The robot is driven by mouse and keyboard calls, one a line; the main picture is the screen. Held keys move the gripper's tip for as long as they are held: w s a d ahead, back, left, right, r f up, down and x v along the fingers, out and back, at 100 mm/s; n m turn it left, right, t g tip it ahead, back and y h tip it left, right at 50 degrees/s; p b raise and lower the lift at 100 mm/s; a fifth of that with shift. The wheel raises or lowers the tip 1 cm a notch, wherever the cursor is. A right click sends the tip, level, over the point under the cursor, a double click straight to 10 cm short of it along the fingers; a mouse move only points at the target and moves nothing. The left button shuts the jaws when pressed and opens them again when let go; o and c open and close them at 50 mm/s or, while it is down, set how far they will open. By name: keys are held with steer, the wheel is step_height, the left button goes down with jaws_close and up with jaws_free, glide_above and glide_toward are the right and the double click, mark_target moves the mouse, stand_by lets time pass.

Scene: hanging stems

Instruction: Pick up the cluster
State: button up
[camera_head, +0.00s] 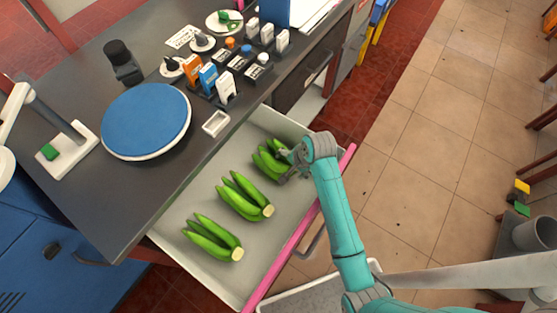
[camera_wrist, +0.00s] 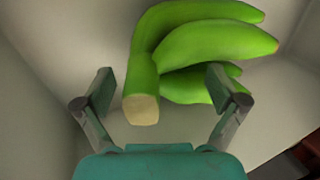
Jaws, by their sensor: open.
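Three green banana clusters lie in a row in an open, light grey drawer (camera_head: 176,226). The near cluster (camera_head: 212,238) and the middle cluster (camera_head: 243,196) are clear of my gripper. My gripper (camera_head: 289,165) is at the far cluster (camera_head: 268,160) and partly hides it. In the wrist view this cluster (camera_wrist: 200,45) fills the upper middle, its cut stem (camera_wrist: 141,109) pointing toward me. My gripper (camera_wrist: 160,85) is open, with one finger left of the stem and the other overlapping the lower bananas on the right. I cannot tell whether the fingers touch it.
The drawer has a pink front edge (camera_head: 298,231) on its right. Tiled floor (camera_head: 420,150) is open to the right.

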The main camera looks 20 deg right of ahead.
steer(key=c, duration=1.4)
steer(key=shift+s, duration=0.1)
step_height(320, 180, up, 10)
steer(key=shift+r, duration=0.1)
steer(key=shift+c, duration=1.1)
steer(key=shift+w, duration=0.2)
